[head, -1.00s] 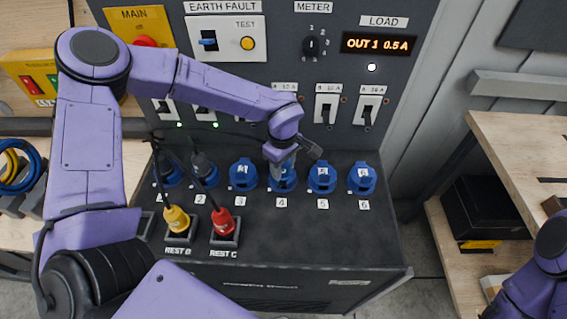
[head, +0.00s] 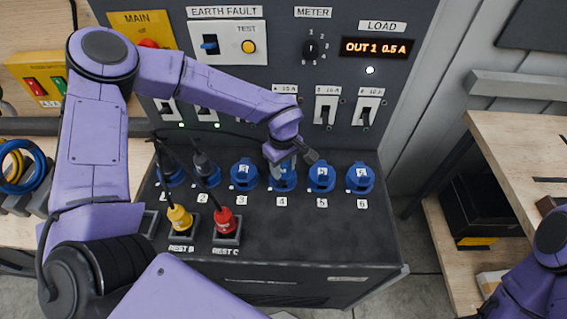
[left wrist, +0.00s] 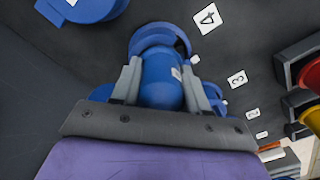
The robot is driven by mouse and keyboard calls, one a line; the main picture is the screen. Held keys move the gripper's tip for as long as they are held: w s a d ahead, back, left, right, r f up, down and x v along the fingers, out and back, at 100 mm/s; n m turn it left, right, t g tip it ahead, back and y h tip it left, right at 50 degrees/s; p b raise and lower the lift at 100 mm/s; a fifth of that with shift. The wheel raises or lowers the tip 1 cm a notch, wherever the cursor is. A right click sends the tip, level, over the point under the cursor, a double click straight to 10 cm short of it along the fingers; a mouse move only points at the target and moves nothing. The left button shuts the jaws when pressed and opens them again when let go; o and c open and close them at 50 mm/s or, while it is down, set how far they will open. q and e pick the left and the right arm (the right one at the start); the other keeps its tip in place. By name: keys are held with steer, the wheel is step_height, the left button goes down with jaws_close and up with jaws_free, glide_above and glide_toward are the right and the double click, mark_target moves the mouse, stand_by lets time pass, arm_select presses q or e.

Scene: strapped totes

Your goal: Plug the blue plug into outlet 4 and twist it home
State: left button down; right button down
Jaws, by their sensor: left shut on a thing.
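My left gripper (head: 284,166) is at outlet 4 (head: 283,184), in the row of blue outlets on the dark bench. In the left wrist view its two grey fingers (left wrist: 161,82) are shut on the blue plug (left wrist: 160,92), one on each side. The plug's front is against or just at the blue ring of outlet 4 (left wrist: 150,32). I cannot tell how deep it sits or how far it is turned. The gripper mostly hides the plug in the head view. The number 4 label (left wrist: 207,18) shows beside it. My right gripper is out of view.
Outlet 3 (head: 243,175) and outlet 5 (head: 321,177) flank closely. Dark plugs with cables stand at outlets 1 and 2 (head: 206,170). A yellow plug (head: 180,219) and a red plug (head: 225,220) stand in rests in front. Breaker switches (head: 326,110) line the panel behind.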

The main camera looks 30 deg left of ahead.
arm_select(q)
steer(key=shift+s+f+m, duration=0.1)
steer(key=shift+s+m, duration=0.05)
steer(key=shift+m, duration=0.85)
steer(key=shift+m, duration=3.4)
steer(key=shift+m, duration=0.6)
steer(key=c, duration=0.5)
jaws_free()
